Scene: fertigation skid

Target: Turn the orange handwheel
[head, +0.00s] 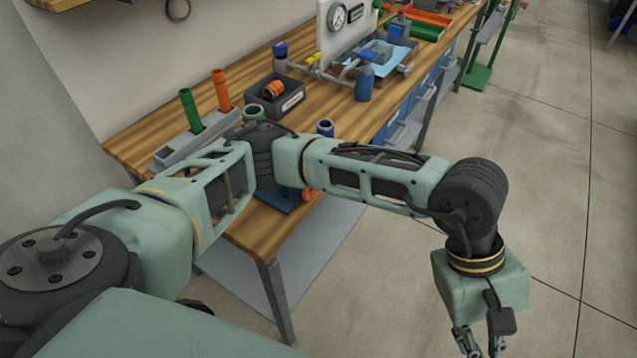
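A small orange piece (308,194) shows at the front edge of the bench, just below my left arm, beside a blue plate (282,201). It may be part of the orange handwheel, but my arm hides most of that spot. My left arm reaches across the bench from the left, and its gripper (481,345) hangs over the floor at the bottom right, well away from the bench. Its fingertips are cut off by the frame edge, so its opening is unclear. I see nothing held in it. My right gripper is not in view.
The wooden bench (140,150) carries a grey rack (168,155) with green and orange tubes, a black bin (290,101) with an orange coil, and a pipe assembly with a gauge (337,16) and blue bottle (365,84). The floor (540,170) right of the bench is clear.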

